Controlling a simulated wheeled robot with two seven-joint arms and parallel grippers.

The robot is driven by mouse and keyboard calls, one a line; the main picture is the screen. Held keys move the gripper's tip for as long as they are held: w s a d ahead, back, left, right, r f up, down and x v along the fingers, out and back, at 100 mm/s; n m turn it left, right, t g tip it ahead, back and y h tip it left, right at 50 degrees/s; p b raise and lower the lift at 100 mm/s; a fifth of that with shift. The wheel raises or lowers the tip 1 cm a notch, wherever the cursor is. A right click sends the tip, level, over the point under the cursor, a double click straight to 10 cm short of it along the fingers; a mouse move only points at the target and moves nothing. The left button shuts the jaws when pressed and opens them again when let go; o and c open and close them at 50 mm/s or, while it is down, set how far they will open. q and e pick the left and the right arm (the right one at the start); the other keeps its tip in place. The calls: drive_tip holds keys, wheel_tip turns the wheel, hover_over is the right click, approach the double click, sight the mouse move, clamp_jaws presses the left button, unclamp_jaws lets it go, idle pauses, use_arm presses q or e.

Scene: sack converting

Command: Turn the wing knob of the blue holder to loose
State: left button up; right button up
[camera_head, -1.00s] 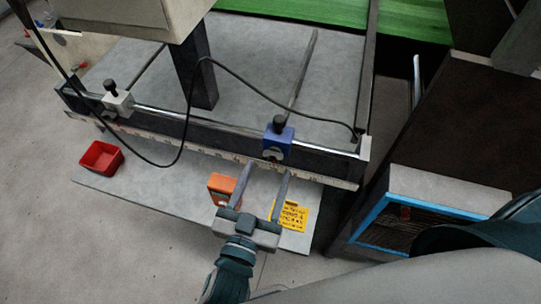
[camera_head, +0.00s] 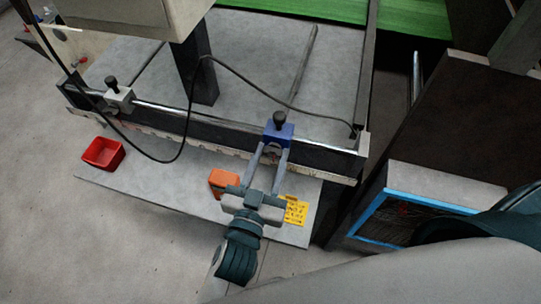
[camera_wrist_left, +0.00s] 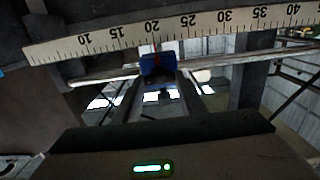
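The blue holder (camera_head: 278,134) sits on the rail at the front of the machine, with a black knob (camera_head: 280,119) on top. A small greyish part low on its front face is mostly hidden between my fingers; I cannot make out its wings or angle. My left gripper (camera_head: 269,157) reaches up from below, fingers apart, one fingertip at each side of the holder's lower front. In the left wrist view the blue holder (camera_wrist_left: 158,64) shows between and beyond the fingertips (camera_wrist_left: 158,82). I cannot tell whether they touch it. My right gripper is out of view.
A white holder (camera_head: 119,98) sits further left on the rail (camera_head: 195,114). A ruler scale (camera_wrist_left: 175,31) runs along it. A black cable hangs in front. Below are a red bin (camera_head: 103,154), an orange box (camera_head: 222,181) and a yellow label (camera_head: 295,211). A blue-edged cabinet stands right.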

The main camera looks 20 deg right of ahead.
use_arm(q)
drive_tip(key=shift+n, duration=0.5)
drive_tip(key=n+p, duration=0.1)
drive_tip(key=n, duration=0.2)
drive_tip(key=shift+r+n+p, duration=0.1)
drive_tip(key=shift+n+p, duration=0.2)
drive_tip(key=shift+p, duration=0.1)
drive_tip(key=n+p, duration=0.2)
drive_tip(key=n, duration=0.2)
drive_tip(key=shift+w+a+n, duration=0.1)
drive_tip(key=shift+a+n, duration=0.05)
drive_tip(key=shift+n, duration=0.15)
drive_tip(key=n+p, duration=0.1)
drive_tip(key=n, duration=0.4)
drive_tip(key=n+p, duration=0.1)
drive_tip(key=n, duration=0.2)
drive_tip(key=shift+f+n, duration=0.3)
drive_tip(key=shift+n, duration=0.1)
drive_tip(key=o, duration=1.1)
drive_tip(key=shift+c, duration=0.2)
drive_tip(key=shift+a+f, duration=0.1)
